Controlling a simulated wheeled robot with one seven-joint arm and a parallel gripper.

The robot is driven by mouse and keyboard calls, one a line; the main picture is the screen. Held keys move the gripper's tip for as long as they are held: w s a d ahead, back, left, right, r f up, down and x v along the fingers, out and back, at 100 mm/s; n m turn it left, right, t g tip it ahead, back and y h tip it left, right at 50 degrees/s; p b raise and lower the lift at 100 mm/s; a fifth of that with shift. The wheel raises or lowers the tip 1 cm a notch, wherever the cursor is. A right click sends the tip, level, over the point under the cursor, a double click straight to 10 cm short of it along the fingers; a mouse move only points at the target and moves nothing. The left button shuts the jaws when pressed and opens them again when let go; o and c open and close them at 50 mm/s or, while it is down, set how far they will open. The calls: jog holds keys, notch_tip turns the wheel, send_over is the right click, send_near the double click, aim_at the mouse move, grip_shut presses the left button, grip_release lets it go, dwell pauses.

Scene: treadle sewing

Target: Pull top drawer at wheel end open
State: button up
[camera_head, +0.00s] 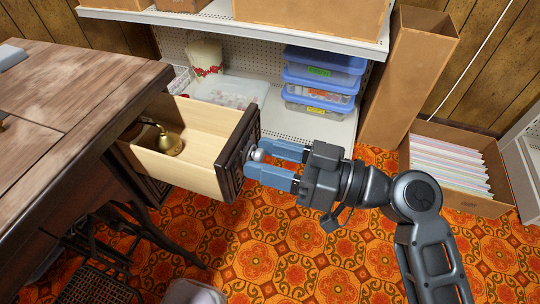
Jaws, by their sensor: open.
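The top drawer (190,171) of the wooden sewing table (70,110) stands pulled out, its pale inside showing. A brass bell-shaped object (169,143) lies in it towards the table. The dark carved drawer front (238,150) faces right and bears a round metal knob (258,154). My gripper (264,162) comes from the right, its two blue fingers apart on either side of the knob. I cannot tell whether either finger touches the knob. Part of a lower drawer (150,188) shows below, mostly hidden.
A white shelf unit (300,123) behind holds blue-lidded boxes (322,80) and a cream vase (205,55). A tall cardboard box (402,75) and a carton of papers (455,165) stand at the right. Orange patterned floor (300,255) is clear below my gripper.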

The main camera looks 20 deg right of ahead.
jog(key=v, duration=0.7)
jog(key=shift+s+d+p, duration=0.25)
jog(key=shift+d+p, duration=0.05)
jog(key=shift+p, duration=0.15)
jog(key=shift+f, duration=0.1)
